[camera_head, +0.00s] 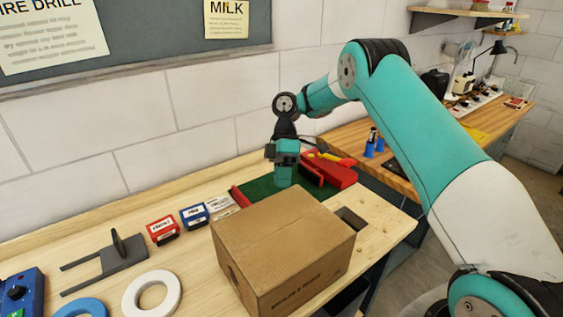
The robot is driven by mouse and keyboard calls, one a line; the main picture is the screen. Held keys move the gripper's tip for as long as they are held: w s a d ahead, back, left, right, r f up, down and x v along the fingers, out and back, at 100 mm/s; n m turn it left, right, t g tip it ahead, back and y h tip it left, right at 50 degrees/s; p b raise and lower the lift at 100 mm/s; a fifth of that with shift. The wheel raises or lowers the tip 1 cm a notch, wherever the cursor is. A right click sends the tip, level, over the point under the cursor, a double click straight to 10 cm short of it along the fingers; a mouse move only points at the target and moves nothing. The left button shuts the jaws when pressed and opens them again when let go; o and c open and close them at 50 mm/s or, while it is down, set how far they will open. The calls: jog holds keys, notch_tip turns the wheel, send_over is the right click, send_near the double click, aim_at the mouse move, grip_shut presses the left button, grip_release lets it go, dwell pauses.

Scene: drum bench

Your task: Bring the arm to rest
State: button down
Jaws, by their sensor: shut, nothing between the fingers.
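My arm reaches in from the right, bent at a high elbow, and its lower part hangs down toward the wooden bench (205,183). My gripper (284,180) is at the end, pointing down over the green mat (258,190), behind the cardboard box (285,250). The fingers look shut, with nothing seen between them. The box hides part of the mat, and I cannot tell how far the fingertips are above it.
Near the gripper is a red object (330,170) with a yellow part. Red (163,230) and blue (194,216) small boxes, a grey fork-like bracket (110,260) and a white ring (151,294) lie left of the cardboard box. A second bench (400,185) stands behind.

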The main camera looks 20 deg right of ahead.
jog(key=w+p, duration=0.1)
jog(key=p, duration=0.1)
jog(key=w+r+p, duration=0.1)
jog(key=p, duration=0.2)
jog(key=shift+d+r, duration=0.15)
jog(key=shift+d, duration=0.1)
jog(key=s+a+r+m+t+b, duration=0.3)
jog(key=s+a+r+m+b, duration=0.2)
jog(key=s+a+r+b, duration=0.55)
jog(key=s+f+m+t+b, duration=0.1)
jog(key=s+f+m+b, duration=0.1)
jog(key=s, duration=0.8)
jog(key=s+f+m+t+b, duration=0.2)
jog(key=s+f+b, duration=0.1)
jog(key=s, duration=0.8)
jog(key=shift+f+b, duration=0.3)
jog(key=shift+b, duration=0.25)
